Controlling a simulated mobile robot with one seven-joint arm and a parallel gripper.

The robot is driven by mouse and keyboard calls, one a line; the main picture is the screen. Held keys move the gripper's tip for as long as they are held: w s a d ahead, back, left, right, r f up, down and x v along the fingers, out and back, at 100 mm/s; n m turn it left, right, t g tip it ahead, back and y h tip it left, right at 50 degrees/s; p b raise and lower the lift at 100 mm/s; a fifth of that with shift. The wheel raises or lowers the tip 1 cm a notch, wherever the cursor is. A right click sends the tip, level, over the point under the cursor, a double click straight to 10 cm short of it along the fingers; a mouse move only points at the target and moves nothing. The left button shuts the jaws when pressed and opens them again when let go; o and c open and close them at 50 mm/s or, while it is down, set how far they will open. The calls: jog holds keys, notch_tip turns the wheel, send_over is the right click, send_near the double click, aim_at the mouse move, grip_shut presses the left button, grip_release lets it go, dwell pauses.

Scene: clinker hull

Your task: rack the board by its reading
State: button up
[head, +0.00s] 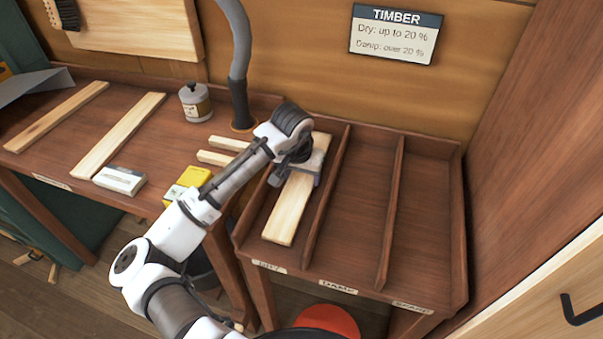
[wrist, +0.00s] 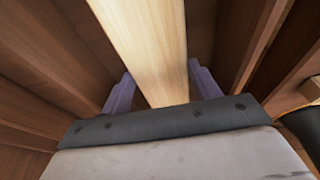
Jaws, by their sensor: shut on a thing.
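A pale board (head: 290,205) is in or just above the left compartment of the rack (head: 430,240), lengthwise along it. That compartment's front label seems to read DRY, the middle one DAMP. My gripper (head: 297,173) is shut on the board near its middle. In the wrist view the board (wrist: 145,40) runs between the two fingers of my gripper (wrist: 162,86). I cannot tell if the board touches the rack floor. A yellow meter (head: 193,177) lies on the bench to the left, partly behind my arm; its reading is not legible.
The wall sign (head: 396,35) reads dry up to 20 %, damp over 20 %. The middle and right compartments are empty. The bench holds two long boards (head: 118,135) (head: 57,117), a grey tin (head: 195,102) and a small white box (head: 119,180). A grey hose (head: 240,60) stands behind my arm.

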jog(key=shift+f, duration=0.35)
jog(key=o, duration=1.2)
